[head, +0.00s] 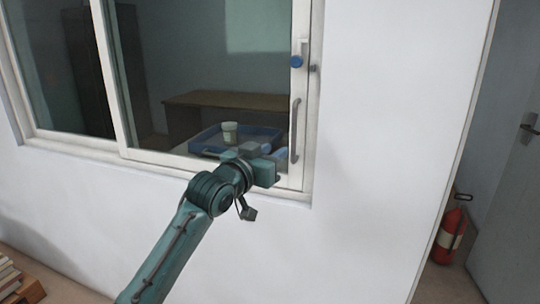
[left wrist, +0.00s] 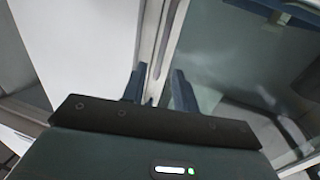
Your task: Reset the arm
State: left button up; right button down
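My left arm reaches up from the bottom of the head view to a sliding window. My left gripper (head: 280,152) is in front of the lower right of the window, close to the grey vertical handle (head: 294,130) on the white sash. In the left wrist view its two dark blue fingers (left wrist: 158,88) stand apart, with the window frame (left wrist: 157,40) showing between and beyond them. I cannot tell whether a finger touches the handle or frame. My right gripper is in neither view.
Behind the glass, a blue tray (head: 205,141) holds a pale cup (head: 230,132), with a wooden desk (head: 225,101) beyond. A fire extinguisher (head: 450,236) stands at right; books (head: 10,278) lie lower left.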

pick_arm(q)
jog(key=shift+s, duration=0.1)
jog(key=s+a+f+n+g+y, duration=0.15)
jog(key=s+f, duration=0.25)
jog(key=f, duration=0.4)
jog(key=s+a+f+y+p, duration=0.1)
jog(key=s+a+f, duration=0.25)
jog(key=f, duration=0.45)
jog(key=s+a+f+n+g+y, duration=0.1)
jog(key=s+f, duration=0.4)
jog(key=f, duration=0.4)
jog(key=s+a+f+g, duration=0.1)
jog(key=s+a+f, duration=0.1)
jog(key=s+f, duration=0.2)
jog(key=s+a+f+y, duration=0.1)
jog(key=s+f, duration=0.3)
jog(key=s, duration=0.6)
jog(key=s+a+f+g+y+p, duration=0.1)
jog(key=s+a+f, duration=0.3)
jog(key=s, duration=0.3)
jog(key=shift+s+f+g, duration=0.35)
jog(key=shift+s, duration=0.05)
